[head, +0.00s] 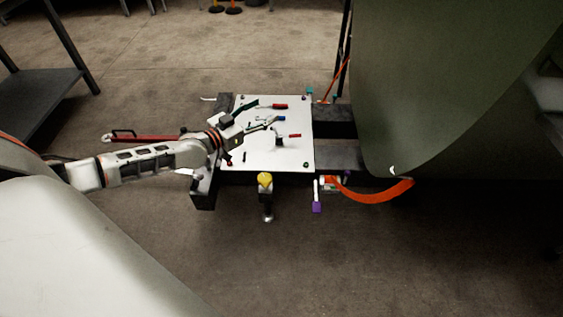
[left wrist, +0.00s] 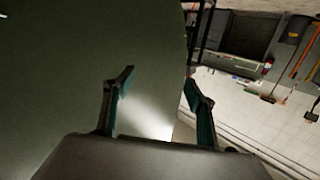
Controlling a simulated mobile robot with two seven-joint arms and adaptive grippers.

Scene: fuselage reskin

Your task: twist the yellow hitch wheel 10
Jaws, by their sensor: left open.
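The yellow hitch wheel (head: 264,179) sits at the front edge of the white board (head: 290,155), on top of a dark upright post. My left gripper (head: 272,121) is above the board, up and to the right of the wheel and apart from it. In the left wrist view its two fingers (left wrist: 158,95) are spread with nothing between them. That view faces the large green panel and does not show the wheel. My right gripper is in neither view.
The large curved green panel (head: 440,80) hangs at the right. Red-handled tools (head: 280,106) lie on the board. An orange strap (head: 375,192) and a purple-ended handle (head: 316,207) are right of the wheel. A dark shelf (head: 40,85) stands at far left. The floor in front is clear.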

